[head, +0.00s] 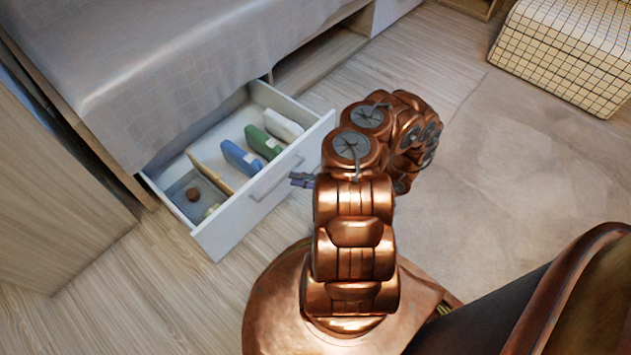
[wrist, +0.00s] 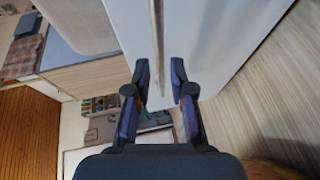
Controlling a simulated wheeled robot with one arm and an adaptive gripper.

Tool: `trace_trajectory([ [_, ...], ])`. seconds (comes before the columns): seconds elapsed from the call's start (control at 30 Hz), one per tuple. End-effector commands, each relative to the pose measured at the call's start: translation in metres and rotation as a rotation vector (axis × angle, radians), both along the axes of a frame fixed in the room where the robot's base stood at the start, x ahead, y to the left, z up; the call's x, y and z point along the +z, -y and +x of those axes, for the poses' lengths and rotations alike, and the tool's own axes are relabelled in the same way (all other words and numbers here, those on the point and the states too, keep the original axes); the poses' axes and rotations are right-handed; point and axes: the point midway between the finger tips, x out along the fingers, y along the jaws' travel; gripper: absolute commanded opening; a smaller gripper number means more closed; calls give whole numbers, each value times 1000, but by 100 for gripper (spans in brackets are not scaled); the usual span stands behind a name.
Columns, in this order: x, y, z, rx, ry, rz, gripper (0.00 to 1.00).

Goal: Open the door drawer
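The white drawer (head: 232,226) under the bed stands pulled out, its inside showing in the head view. Its front panel (wrist: 220,40) fills the upper middle of the wrist view. A thin bar handle (head: 272,182) runs along the front; it also shows in the wrist view (wrist: 157,35). My gripper (head: 302,180) is at the handle's right part, mostly hidden behind my arm in the head view. In the wrist view my gripper (wrist: 160,70) has its fingers apart, with the handle lined up between them and a gap on each side. I cannot tell whether the tips reach past the bar.
The grey bed cover (head: 150,70) hangs above. A checkered pouf (head: 565,50) stands far right. Floor is clear in front.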

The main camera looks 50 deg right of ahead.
Motion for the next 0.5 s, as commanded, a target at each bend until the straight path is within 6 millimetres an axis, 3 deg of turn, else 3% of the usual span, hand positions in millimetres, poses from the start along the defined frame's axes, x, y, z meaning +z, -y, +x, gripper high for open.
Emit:
trace_trajectory([
  [0.3,10,24,-45,-4,0,-3,23],
  [0.5,13,32,-61,-2,1,-2,23],
])
